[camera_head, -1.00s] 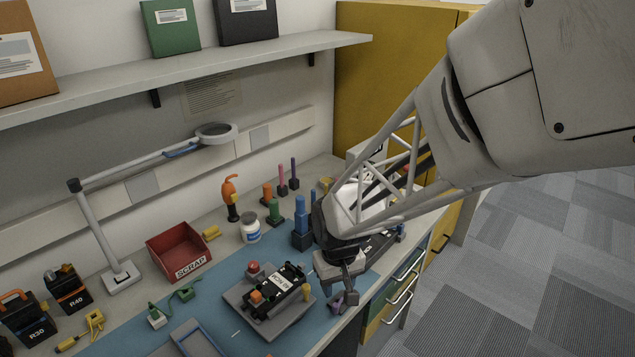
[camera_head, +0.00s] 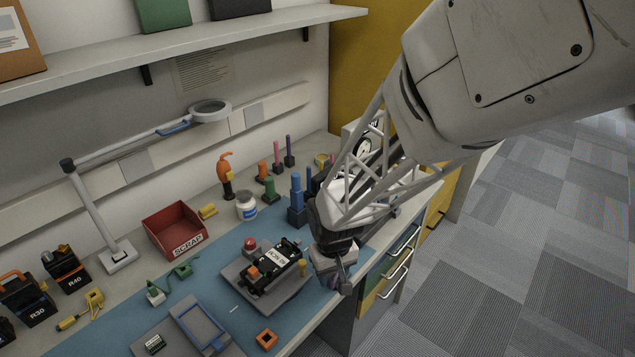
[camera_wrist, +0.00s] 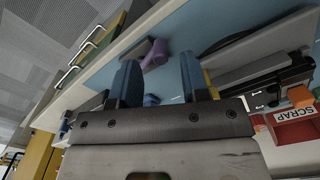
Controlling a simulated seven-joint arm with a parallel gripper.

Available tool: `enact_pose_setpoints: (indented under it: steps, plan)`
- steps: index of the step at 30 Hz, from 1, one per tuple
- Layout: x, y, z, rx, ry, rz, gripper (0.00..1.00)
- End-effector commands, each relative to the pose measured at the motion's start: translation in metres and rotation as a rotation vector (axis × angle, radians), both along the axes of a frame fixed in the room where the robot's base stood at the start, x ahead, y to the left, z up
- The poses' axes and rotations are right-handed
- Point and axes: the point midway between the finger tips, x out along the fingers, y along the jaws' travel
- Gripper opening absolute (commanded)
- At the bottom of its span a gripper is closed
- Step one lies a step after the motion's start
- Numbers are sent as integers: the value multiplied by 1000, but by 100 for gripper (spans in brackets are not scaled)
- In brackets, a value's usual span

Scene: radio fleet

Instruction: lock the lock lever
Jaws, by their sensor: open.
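A black radio (camera_head: 285,259) with a white label lies on a grey fixture plate (camera_head: 243,290) on the blue mat. An orange block (camera_head: 252,273), a red knob (camera_head: 250,243) and a small yellow post (camera_head: 303,268) show around it. I cannot tell for sure which part is the lock lever. My gripper (camera_head: 343,280) is just right of the fixture, near the bench's front edge, pointing down. In the wrist view its two blue fingers (camera_wrist: 159,60) are apart with nothing held. A purple cylinder (camera_wrist: 157,50) shows beyond and between them, beside a dark grey block.
A grey tray (camera_head: 180,322) and an orange ring (camera_head: 266,340) lie near the front. A red scrap bin (camera_head: 174,232), a white jar (camera_head: 247,206) and blue posts (camera_head: 296,200) stand behind. A lamp arm (camera_head: 140,148) crosses the back left. Drawers (camera_head: 385,280) lie below the edge.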

Motion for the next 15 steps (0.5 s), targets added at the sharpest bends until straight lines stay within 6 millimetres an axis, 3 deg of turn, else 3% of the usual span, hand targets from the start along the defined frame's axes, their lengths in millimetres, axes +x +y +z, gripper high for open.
enact_pose_setpoints:
  steps: [6,15]
  plan:
    - [0,0,-21,-1,2,0,42]
    - [0,0,-27,0,0,0,42]
